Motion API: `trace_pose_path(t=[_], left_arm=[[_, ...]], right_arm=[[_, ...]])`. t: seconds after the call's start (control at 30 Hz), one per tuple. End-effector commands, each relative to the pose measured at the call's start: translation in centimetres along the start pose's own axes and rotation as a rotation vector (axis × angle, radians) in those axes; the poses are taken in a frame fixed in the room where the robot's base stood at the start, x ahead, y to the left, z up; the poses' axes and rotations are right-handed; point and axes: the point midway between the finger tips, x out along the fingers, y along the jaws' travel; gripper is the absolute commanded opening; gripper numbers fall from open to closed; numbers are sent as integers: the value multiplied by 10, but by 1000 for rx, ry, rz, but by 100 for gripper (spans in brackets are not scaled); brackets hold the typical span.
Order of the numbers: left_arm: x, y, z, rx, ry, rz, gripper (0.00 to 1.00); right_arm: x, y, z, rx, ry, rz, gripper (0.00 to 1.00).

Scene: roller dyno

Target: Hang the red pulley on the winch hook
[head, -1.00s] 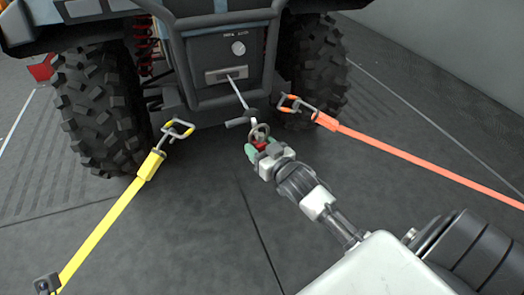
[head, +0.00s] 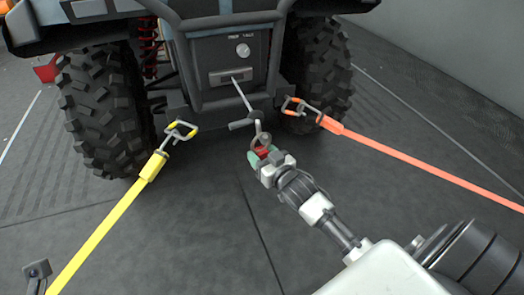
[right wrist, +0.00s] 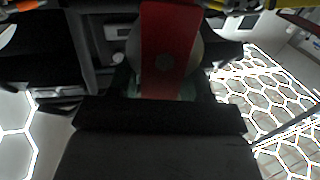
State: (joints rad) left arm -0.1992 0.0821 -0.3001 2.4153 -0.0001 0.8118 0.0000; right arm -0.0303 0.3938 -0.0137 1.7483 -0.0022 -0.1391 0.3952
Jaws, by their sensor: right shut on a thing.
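The red pulley (head: 263,153) is held in my right gripper (head: 262,160), whose green-padded fingers are shut on it in front of the vehicle. In the right wrist view the pulley's red cheek (right wrist: 168,50) stands upright, with a grey wheel behind it. A metal ring (head: 260,141) tops the pulley. The winch hook (head: 258,127) hangs at the end of the winch line (head: 242,93), by a dark crossbar. Ring and hook overlap in the head view; I cannot tell whether the hook passes through the ring. My left gripper is not in view.
A yellow strap (head: 105,221) with a hook lies to the left. An orange strap (head: 420,165) with a hook runs to the right. The vehicle's tyres (head: 100,110) flank its front bumper. The dark floor between the straps is clear.

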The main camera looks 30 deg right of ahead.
Motion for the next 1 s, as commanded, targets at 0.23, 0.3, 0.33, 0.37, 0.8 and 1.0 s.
trace_pose_path(t=[0.23,0.3,0.33,0.37,0.8,1.0], left_arm=[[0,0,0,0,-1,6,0],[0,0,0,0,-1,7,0],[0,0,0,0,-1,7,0],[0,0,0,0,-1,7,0],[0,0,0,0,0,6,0],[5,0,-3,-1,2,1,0]], right_arm=[[0,0,-2,0,4,0,11],[0,0,-2,0,4,0,11],[0,0,-2,0,4,0,11],[0,0,-2,0,4,0,53],[-1,0,1,0,-3,0,80],[-19,0,-1,2,-5,0,80]])
